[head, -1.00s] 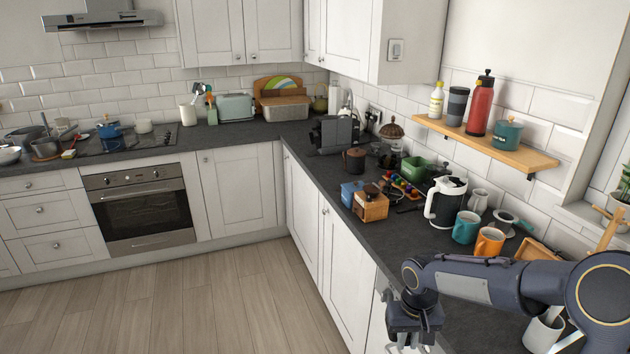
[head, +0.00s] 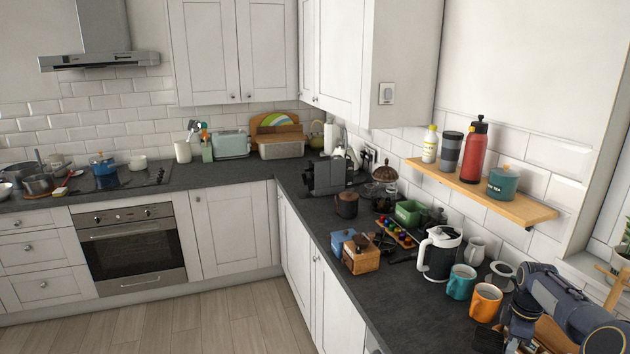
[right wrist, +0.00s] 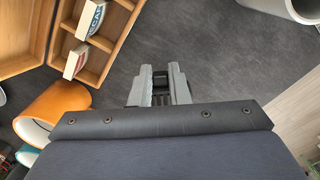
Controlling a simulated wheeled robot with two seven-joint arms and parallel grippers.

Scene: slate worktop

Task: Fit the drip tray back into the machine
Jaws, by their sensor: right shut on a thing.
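The dark coffee machine (head: 330,175) stands on the worktop near the back corner; its tray opening is too small to make out. My right gripper (right wrist: 158,82) is shut on a small dark slotted piece, which I take to be the drip tray (right wrist: 160,77). Only a little of it shows between the grey fingers, and its rest is hidden. My left gripper is in neither view.
Between arm and machine stand an orange mug (head: 485,302), a teal mug (head: 461,282), a white-and-black jug (head: 438,253), a wooden grinder box (head: 361,256) and a dark canister (head: 346,205). A wooden compartment box (right wrist: 105,38) lies beside my gripper. The worktop's front strip (head: 375,303) is clear.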

